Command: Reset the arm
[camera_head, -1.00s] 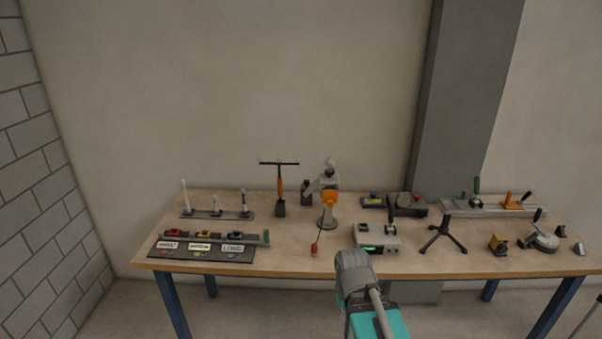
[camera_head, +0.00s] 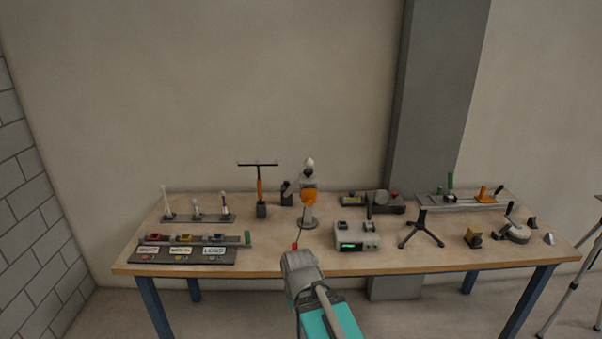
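My arm (camera_head: 312,290) reaches up from the bottom of the head view, grey at its upper end with a teal part below. That end is low, in front of the table's front edge and below the small red piece (camera_head: 295,246) on a dark cord. No gripper fingers can be made out, so I cannot see whether my gripper is open or shut or holds anything. A grey and orange stand (camera_head: 309,198) is on the table behind my arm.
The wooden table (camera_head: 270,258) is crowded. A labelled rack (camera_head: 182,251) is at left, a box with a green display (camera_head: 357,236) at centre, a black tripod stand (camera_head: 420,232) and a rail (camera_head: 460,203) at right. A floor tripod (camera_head: 580,280) stands far right.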

